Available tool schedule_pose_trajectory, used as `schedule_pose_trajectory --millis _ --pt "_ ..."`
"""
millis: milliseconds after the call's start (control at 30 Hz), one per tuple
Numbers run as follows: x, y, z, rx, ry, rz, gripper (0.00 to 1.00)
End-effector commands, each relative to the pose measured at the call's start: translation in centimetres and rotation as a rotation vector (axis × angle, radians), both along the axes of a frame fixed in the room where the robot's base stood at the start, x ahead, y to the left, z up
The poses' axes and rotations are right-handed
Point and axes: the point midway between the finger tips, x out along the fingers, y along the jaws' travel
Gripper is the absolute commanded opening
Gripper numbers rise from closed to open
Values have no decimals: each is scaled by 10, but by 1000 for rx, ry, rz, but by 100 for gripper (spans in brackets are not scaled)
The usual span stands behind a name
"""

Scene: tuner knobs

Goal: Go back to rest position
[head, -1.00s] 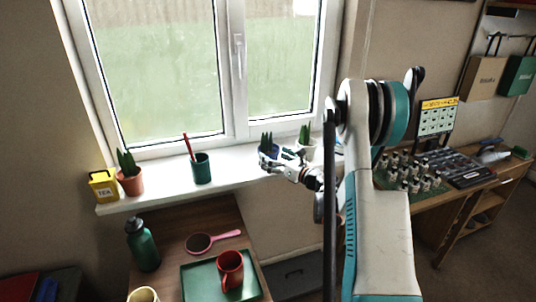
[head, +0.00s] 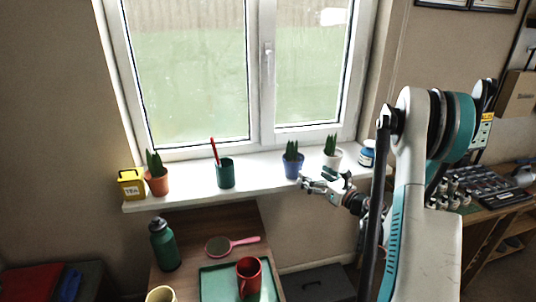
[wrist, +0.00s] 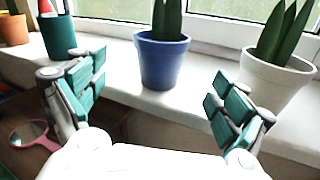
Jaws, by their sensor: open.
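My gripper (head: 325,182) is open and empty, in front of the windowsill (head: 265,172) and near the blue potted plant (head: 292,165). In the wrist view its two teal fingers (wrist: 155,95) are spread wide. The blue pot (wrist: 162,62) stands upright on the sill beyond the gap between them, apart from both fingers. The white potted plant (wrist: 275,75) stands behind the right finger. My arm runs up the right side of the head view.
On the sill stand a yellow tin (head: 132,184), a terracotta pot (head: 157,182), a green cup (head: 225,174) and a blue jar (head: 367,155). Below, a wooden table holds a green bottle (head: 164,245), a hand mirror (head: 220,246), and a red mug (head: 249,276) on a green tray (head: 215,285).

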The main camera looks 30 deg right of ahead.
Motion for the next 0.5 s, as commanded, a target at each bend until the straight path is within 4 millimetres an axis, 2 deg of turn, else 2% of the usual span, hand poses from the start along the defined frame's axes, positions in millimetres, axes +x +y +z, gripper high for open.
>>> schedule_pose_trajectory --millis 167,267,367,500 --pt "1 1 2 5 -2 -2 92" --pt "7 6 21 57 -19 -11 92" --pt "21 17 61 182 -53 -37 92" --pt "41 40 134 466 -114 -84 92"
